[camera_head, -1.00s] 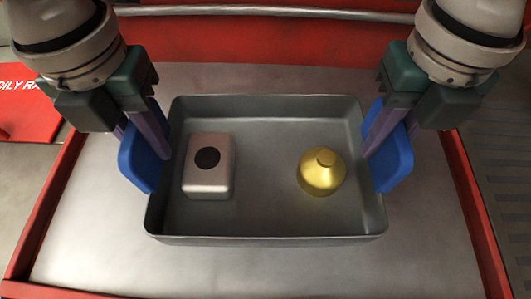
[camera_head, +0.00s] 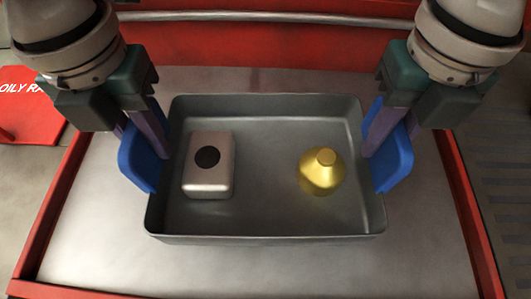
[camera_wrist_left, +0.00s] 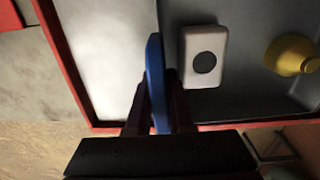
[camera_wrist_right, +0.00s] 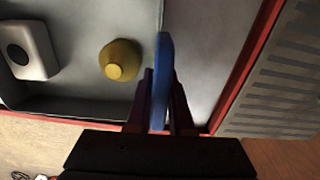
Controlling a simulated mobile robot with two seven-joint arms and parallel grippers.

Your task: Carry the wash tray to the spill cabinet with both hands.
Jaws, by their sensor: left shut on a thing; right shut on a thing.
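The wash tray (camera_head: 265,238) is a grey rectangular tray with a blue handle at each end, seen in the middle of the head view. A white block with a dark round spot (camera_head: 209,178) sits in its left half, and a brass-coloured rounded part (camera_head: 322,172) in its right half. My left gripper (camera_head: 160,155) is shut on the left blue handle (camera_wrist_left: 154,75). My right gripper (camera_head: 370,153) is shut on the right blue handle (camera_wrist_right: 165,75). The tray looks level. I cannot tell how far it is above the surface below. No spill cabinet can be made out for certain.
Below the tray is a pale metal top (camera_head: 90,240) with a raised red rim (camera_head: 55,210). A red front with a pale horizontal bar (camera_head: 265,18) stands behind. A red lettered object (camera_head: 30,105) is at the left, and a dark slotted grating (camera_head: 500,165) at the right.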

